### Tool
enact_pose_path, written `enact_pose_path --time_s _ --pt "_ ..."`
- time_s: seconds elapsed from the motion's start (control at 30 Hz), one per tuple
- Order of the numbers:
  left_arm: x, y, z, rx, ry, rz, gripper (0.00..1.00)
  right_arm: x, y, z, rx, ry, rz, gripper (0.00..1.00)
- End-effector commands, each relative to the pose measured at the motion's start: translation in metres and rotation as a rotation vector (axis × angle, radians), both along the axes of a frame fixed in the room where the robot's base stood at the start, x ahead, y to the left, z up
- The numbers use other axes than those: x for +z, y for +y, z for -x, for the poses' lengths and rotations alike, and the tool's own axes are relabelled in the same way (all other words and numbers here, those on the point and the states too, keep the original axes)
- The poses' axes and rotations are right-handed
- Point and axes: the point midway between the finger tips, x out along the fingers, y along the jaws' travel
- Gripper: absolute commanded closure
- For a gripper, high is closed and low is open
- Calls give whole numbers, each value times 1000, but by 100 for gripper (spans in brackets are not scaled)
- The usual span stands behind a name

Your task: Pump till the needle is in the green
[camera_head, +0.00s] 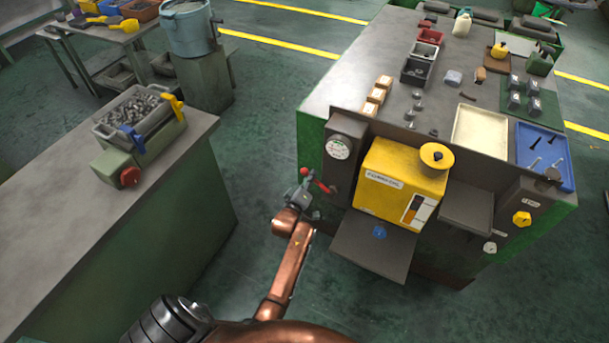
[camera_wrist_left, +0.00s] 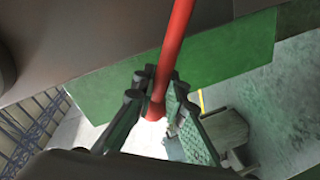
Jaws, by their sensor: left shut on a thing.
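The pump handle is a red rod, and its round red end (camera_wrist_left: 153,112) sits between the fingers of my left gripper (camera_wrist_left: 152,105) in the wrist view. In the head view my left gripper (camera_head: 303,192) is at the left front of the machine bench, shut on the handle, with a red knob (camera_head: 304,171) and a red bar (camera_head: 325,187) showing beside it. The round white gauge (camera_head: 339,147) is on a dark panel above and right of the gripper. Its needle is too small to read. My right gripper is not in view.
A yellow machine (camera_head: 385,180) stands right of the gauge, with a dark plate (camera_head: 372,252) sticking out below it. A grey-topped bench (camera_head: 80,240) with a bin of metal parts stands at left. Green floor lies open between the benches.

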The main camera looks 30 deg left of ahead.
Motion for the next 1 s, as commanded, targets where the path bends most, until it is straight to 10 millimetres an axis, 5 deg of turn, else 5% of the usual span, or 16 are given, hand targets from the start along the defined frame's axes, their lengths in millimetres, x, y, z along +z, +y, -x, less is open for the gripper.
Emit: enact_pose_path --time_s 0.5,0.53,0.63,1.0 --pt "-5 -5 -3 -9 3 21 100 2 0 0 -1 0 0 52" --pt "-5 -5 -3 -9 3 21 88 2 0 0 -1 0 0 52" --pt "-5 -5 -3 -9 2 21 81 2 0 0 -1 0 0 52" --pt "5 -5 -4 -9 -3 20 81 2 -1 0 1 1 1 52"
